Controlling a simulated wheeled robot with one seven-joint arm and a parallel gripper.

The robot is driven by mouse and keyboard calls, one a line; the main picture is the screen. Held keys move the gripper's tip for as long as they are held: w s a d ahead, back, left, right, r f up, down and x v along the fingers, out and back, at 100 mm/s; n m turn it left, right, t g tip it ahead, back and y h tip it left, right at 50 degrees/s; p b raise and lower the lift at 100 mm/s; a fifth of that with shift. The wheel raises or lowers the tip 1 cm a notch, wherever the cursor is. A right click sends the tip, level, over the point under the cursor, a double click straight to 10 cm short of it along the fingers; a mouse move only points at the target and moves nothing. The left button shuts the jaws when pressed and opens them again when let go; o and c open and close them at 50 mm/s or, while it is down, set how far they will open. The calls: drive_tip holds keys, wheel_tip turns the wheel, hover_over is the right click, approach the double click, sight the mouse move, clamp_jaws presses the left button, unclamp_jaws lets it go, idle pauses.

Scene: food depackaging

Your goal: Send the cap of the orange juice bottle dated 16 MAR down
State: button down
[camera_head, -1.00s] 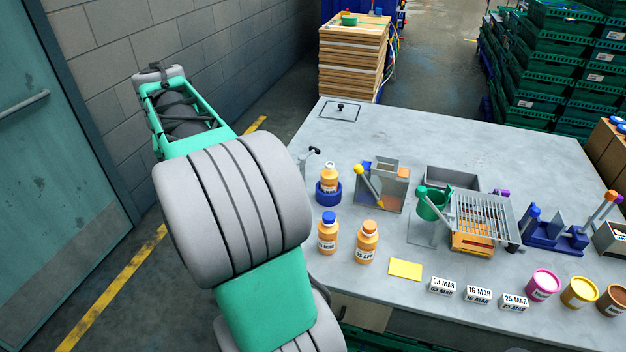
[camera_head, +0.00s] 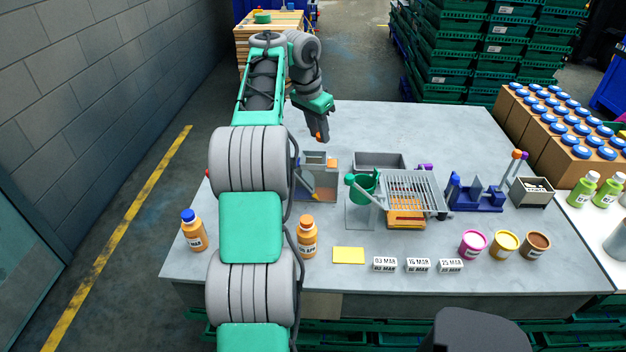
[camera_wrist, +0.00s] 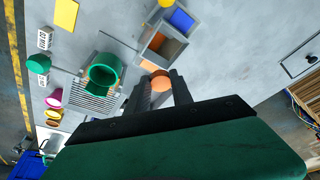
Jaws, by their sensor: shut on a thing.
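My gripper (camera_head: 320,132) is shut on an orange cap (camera_wrist: 160,82), raised over the table's far left part. The wrist view shows the cap between the two fingertips. A grey open-topped box (camera_head: 326,186), with blue and orange patches in the wrist view (camera_wrist: 160,45), stands just nearer than the gripper. A blue-capped orange juice bottle (camera_head: 193,232) and an orange-capped one (camera_head: 307,240) stand near the front left. The latter's label seems to read APR; the other date is too small to read. The bottle stand is hidden behind my arm.
A hatch panel with a knob (camera_wrist: 307,59) is set in the tabletop. A green cup (camera_head: 362,187), slotted rack (camera_head: 412,188), blue fixture (camera_head: 476,194) and paint-like tubs (camera_head: 505,243) fill the right. Date blocks (camera_head: 418,265) and a yellow card (camera_head: 348,255) lie in front.

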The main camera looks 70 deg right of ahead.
wheel_tip(320, 180, down, 6)
drive_tip(key=b, duration=0.5)
drive_tip(key=shift+r+b, duration=0.1)
drive_tip(key=shift+b, duration=0.25)
drive_tip(key=c, duration=1)
unclamp_jaws()
drive_tip(key=shift+c, duration=0.2)
drive_tip(key=p+v, duration=0.6)
drive_tip(key=v, duration=0.1)
drive_tip(key=shift+w+a+r, duration=0.15)
drive_tip(key=shift+w+r, duration=0.05)
drive_tip(key=shift+r, duration=0.15)
